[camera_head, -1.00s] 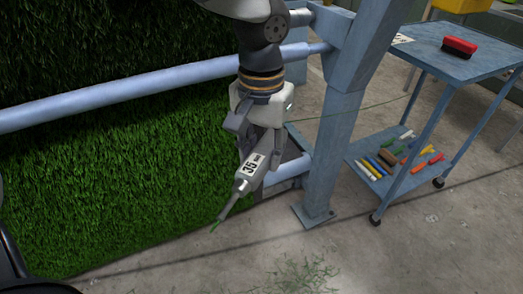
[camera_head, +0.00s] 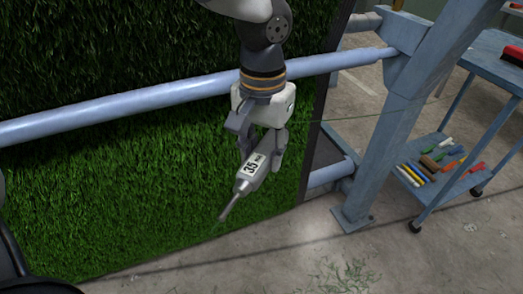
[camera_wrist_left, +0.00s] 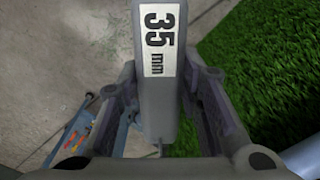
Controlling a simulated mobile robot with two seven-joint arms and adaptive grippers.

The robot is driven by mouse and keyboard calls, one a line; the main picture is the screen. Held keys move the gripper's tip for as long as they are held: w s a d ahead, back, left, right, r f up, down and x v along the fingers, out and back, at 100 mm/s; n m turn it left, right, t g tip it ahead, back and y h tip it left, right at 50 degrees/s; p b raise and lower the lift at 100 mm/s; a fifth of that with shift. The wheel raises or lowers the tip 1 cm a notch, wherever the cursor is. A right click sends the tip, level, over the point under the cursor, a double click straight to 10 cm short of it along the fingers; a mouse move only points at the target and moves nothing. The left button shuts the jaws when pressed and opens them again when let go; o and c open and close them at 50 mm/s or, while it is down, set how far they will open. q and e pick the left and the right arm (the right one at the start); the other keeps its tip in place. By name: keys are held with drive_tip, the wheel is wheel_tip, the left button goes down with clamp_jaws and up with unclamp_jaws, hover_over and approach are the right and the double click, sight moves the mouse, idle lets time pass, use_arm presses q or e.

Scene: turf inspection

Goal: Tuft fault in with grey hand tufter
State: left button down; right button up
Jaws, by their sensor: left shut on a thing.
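My left gripper (camera_head: 262,155) is shut on the grey hand tufter (camera_head: 250,177), which carries a white label reading 35 mm. The tufter is tilted, its thin needle pointing down and left in front of the green turf (camera_head: 130,200). Its grey body also fills the middle of the left wrist view (camera_wrist_left: 156,108), between my two fingers. I cannot tell whether the needle tip touches the turf. No fault in the turf can be made out. My right gripper is not in view.
A pale blue rail (camera_head: 130,104) crosses in front of the turf behind my gripper. A blue-grey frame post (camera_head: 385,150) stands to the right. Beyond it is a cart (camera_head: 489,64) with coloured sticks on its lower shelf. Grass clippings (camera_head: 345,275) lie on the concrete floor.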

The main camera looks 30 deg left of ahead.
sight(268, 156)
use_arm(q)
drive_tip(key=r+m, duration=0.2)
drive_tip(key=m, duration=0.2)
drive_tip(key=d+r+m, duration=0.1)
drive_tip(key=r+m, duration=0.2)
drive_tip(key=m, duration=0.1)
drive_tip(key=r+m+y, duration=0.1)
drive_tip(key=r+m, duration=0.1)
drive_tip(key=m, duration=0.2)
drive_tip(key=shift+s+d+r+m+g, duration=0.15)
drive_tip(key=shift+s+r+m+g, duration=0.15)
drive_tip(key=shift+r, duration=0.05)
wheel_tip(268, 156, up, 10)
drive_tip(key=s+a+m+t+y, duration=0.1)
drive_tip(key=m+t, duration=0.1)
drive_tip(key=m, duration=1.1)
drive_tip(key=w+a+r, duration=0.2)
drive_tip(key=w+a, duration=0.2)
drive_tip(key=a, duration=0.2)
drive_tip(key=shift+w+r+m+t+b, duration=0.15)
drive_tip(key=shift+w+m+t+b, duration=0.15)
drive_tip(key=shift+b, duration=0.15)
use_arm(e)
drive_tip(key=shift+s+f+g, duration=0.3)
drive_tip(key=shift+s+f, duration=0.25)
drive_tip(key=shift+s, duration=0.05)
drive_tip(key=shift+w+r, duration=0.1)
